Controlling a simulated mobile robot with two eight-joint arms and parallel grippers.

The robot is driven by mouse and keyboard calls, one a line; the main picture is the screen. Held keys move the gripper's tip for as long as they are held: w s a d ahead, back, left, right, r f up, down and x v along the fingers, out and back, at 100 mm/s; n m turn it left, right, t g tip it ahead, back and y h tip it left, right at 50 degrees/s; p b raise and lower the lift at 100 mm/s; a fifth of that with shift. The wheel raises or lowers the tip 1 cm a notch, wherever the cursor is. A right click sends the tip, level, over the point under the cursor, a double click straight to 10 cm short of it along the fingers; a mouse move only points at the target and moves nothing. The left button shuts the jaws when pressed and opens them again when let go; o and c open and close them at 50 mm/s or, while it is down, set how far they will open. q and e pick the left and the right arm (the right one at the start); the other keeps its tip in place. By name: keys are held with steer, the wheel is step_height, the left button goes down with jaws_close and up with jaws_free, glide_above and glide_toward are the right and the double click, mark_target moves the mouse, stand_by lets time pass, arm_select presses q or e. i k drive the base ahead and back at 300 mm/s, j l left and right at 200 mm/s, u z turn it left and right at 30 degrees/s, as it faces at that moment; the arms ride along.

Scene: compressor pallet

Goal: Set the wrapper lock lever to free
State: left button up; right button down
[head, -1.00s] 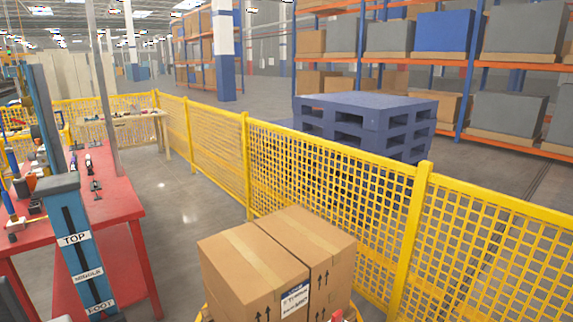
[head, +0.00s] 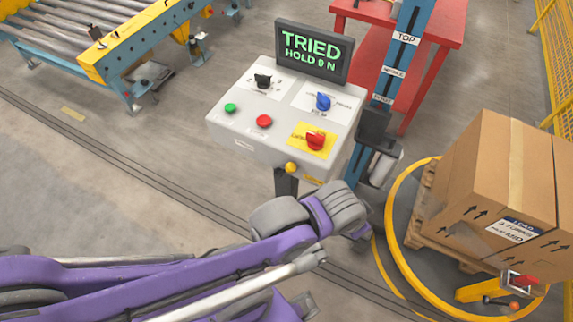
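In the head view, a small lever with an orange ball knob (head: 513,306) sits at a yellow bracket (head: 483,290) on the front right of the wrapper's yellow turntable ring (head: 395,222). A red part shows on the bracket beside it. I cannot read any free or locked mark there. The grey control panel (head: 225,121) stands left of the turntable, and its screen (head: 313,52) reads "TRIED HOLD ON". My purple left arm reaches in from the lower left, below the panel and apart from the lever. I cannot make out its gripper fingers. My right gripper is out of view.
The panel carries a black knob (head: 262,81), a blue knob (head: 323,101), a red knob (head: 315,141) on a yellow plate, and green and red buttons. Brown boxes (head: 480,180) stand on a pallet on the turntable. A blue mast (head: 410,48) and roller conveyor (head: 60,45) stand behind.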

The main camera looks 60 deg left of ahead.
mark_target(291, 167)
steer(key=j+u, duration=0.1)
steer(key=u, duration=2.1)
steer(key=j+z, duration=0.25)
steer(key=j, duration=0.15)
steer(key=k+j+z, duration=0.25)
steer(key=j, duration=0.15)
steer(key=j+z, duration=0.25)
steer(key=j, duration=0.2)
steer(key=k+j+z, duration=0.25)
steer(key=i+j, duration=0.1)
